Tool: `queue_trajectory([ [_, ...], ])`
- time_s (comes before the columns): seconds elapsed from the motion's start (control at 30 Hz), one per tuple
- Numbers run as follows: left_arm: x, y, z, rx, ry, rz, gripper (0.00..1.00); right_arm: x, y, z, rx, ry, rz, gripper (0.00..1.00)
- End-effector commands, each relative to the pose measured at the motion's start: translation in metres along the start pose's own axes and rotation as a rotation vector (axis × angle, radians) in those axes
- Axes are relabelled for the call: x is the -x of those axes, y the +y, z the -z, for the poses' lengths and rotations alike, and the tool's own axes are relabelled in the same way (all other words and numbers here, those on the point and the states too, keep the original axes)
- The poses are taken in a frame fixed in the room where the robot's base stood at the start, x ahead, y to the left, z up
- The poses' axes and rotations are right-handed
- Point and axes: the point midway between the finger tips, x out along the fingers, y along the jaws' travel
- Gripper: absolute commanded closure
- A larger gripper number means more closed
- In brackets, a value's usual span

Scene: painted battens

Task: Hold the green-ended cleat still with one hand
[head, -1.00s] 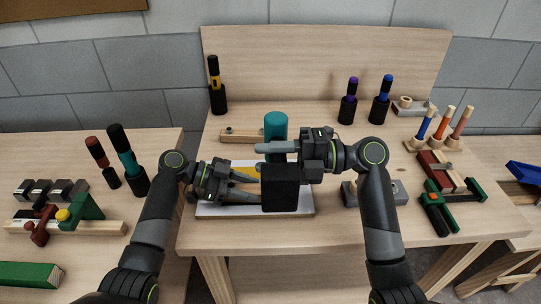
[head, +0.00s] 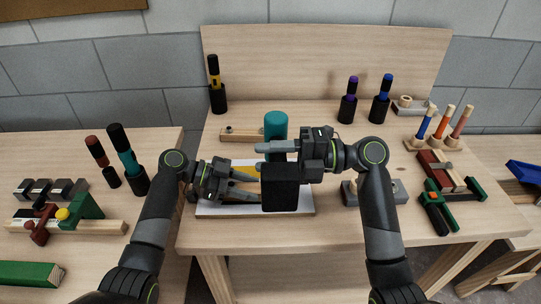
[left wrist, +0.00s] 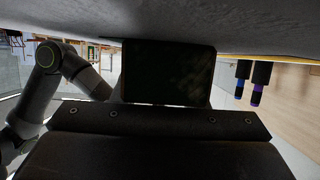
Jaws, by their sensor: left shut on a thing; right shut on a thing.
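My left gripper (head: 256,187) is low over a white board (head: 225,210) on the middle table. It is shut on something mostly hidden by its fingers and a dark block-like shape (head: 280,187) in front. A yellow strip (head: 243,172) shows beside its upper finger. No green end can be made out there, so I cannot tell how the cleat sits. The left wrist view is mostly filled by dark surfaces close up.
A pale batten (head: 238,135) lies at the back. Purple (head: 352,85) and blue (head: 386,86) markers stand in black holders behind. A grey block (head: 385,193) and green-and-red clamps (head: 440,208) lie to the right. A green block (head: 28,273) lies on the left table.

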Motion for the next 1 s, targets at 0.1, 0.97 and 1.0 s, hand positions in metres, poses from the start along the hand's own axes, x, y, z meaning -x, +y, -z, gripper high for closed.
queue_trajectory([
  [0.1,0.0001,0.0000,0.0004,0.000,0.000,0.000,0.86,-0.0004,0.0013,0.0002,0.003,0.001,-0.004,1.00],
  [0.97,0.0001,0.0000,0.0004,0.000,0.000,0.000,0.86,-0.0004,-0.0043,0.0002,0.002,0.001,-0.004,1.00],
  [1.0,0.0001,0.0000,0.0004,0.000,0.000,0.000,0.86,-0.0004,-0.0046,0.0002,0.001,0.001,-0.003,1.00],
])
